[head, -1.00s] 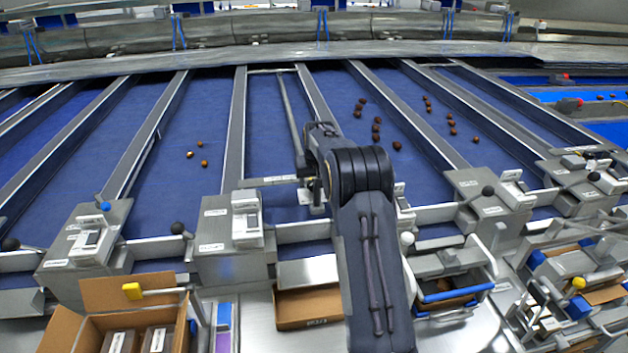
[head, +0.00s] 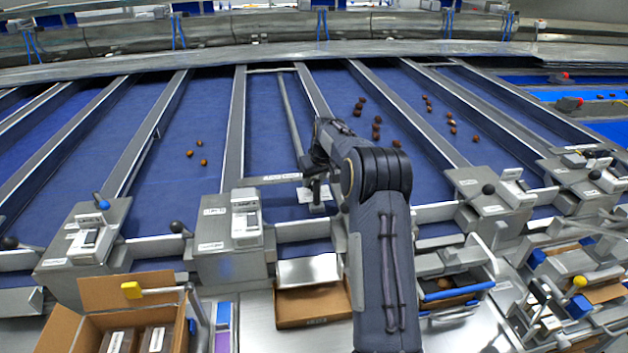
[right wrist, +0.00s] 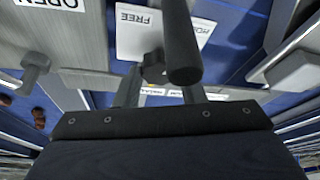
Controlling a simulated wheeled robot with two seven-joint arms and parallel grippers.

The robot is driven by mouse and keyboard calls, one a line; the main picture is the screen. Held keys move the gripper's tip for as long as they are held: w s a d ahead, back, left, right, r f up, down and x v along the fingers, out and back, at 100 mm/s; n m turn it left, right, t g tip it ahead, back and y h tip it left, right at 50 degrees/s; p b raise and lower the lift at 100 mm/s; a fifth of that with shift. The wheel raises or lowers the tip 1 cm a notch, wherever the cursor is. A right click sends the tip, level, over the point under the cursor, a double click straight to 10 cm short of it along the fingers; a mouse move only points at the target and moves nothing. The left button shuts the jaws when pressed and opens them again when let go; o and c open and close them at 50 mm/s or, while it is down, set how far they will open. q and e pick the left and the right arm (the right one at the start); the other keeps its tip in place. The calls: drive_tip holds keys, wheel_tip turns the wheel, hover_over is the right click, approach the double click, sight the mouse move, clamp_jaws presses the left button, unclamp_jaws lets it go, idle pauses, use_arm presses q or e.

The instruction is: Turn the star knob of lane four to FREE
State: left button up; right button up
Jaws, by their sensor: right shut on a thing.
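My right gripper (head: 317,203) is low over a lane end, near the middle of the head view. In the right wrist view its fingers (right wrist: 160,90) are on either side of a small dark star knob (right wrist: 154,66) and shut on it. A white label reading FREE (right wrist: 138,36) is upside down just beyond the knob. A dark round-ended rod (right wrist: 182,42) stands close to the knob's right and partly covers that label. In the head view the knob is hidden by my gripper, so its pointing cannot be told. My left gripper is not in view.
A steel lane box (head: 230,258) stands left of my gripper. Below are an open carton (head: 100,290) and a cardboard tray (head: 312,308). Brown dates lie on the blue belts (head: 270,130). An OPEN label (right wrist: 58,4) shows at the wrist view's upper left.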

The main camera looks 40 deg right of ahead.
drive_tip(key=shift+d+n+y+p, duration=0.15)
drive_tip(key=shift+n+y, duration=0.25)
drive_tip(key=shift+n, duration=0.5)
drive_tip(key=shift+n+y+p, duration=0.2)
drive_tip(key=shift+n+y, duration=0.2)
drive_tip(key=shift+n, duration=0.5)
drive_tip(key=o, duration=1)
drive_tip(key=shift+b+v, duration=0.95)
drive_tip(key=shift+v, duration=3)
